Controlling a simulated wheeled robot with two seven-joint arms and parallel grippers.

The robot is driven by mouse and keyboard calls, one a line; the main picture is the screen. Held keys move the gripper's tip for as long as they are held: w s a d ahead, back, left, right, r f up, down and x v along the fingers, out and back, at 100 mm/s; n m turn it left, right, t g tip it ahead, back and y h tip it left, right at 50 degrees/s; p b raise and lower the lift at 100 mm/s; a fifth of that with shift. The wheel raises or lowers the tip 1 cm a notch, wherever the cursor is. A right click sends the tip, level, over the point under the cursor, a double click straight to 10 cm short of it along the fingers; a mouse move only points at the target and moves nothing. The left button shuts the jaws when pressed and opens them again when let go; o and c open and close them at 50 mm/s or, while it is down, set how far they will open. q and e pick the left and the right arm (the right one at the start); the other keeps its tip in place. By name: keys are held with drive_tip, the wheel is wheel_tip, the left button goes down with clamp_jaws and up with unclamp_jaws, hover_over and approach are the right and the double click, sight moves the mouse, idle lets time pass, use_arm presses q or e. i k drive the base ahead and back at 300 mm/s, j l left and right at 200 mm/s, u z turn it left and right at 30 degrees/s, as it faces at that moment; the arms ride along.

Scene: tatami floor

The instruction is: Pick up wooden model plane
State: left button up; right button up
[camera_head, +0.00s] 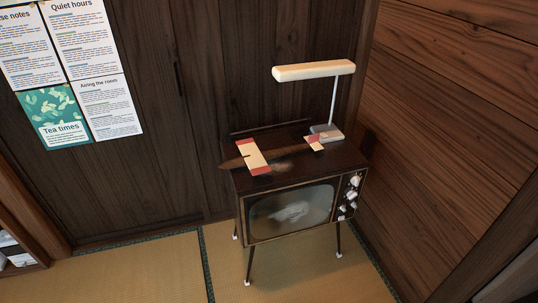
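A wooden model plane (281,150) lies on top of an old television set (305,174). Its body is brown and its wing (253,156) is cream with red ends, set across the body near the left end. A small cream and red tail (315,142) is at the right end, in front of the lamp's base. The plane's left tip reaches slightly past the left edge of the set. Neither of my grippers shows in the head view.
A desk lamp (333,100) stands at the back right of the set, its long shade above the top. Wooden walls are close behind and to the right. Tatami floor (160,270) is clear at front left. A shelf (24,245) stands at the left edge.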

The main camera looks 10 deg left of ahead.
sight(256, 160)
drive_tip(key=i+l+u, duration=1)
drive_tip(key=l, duration=0.15)
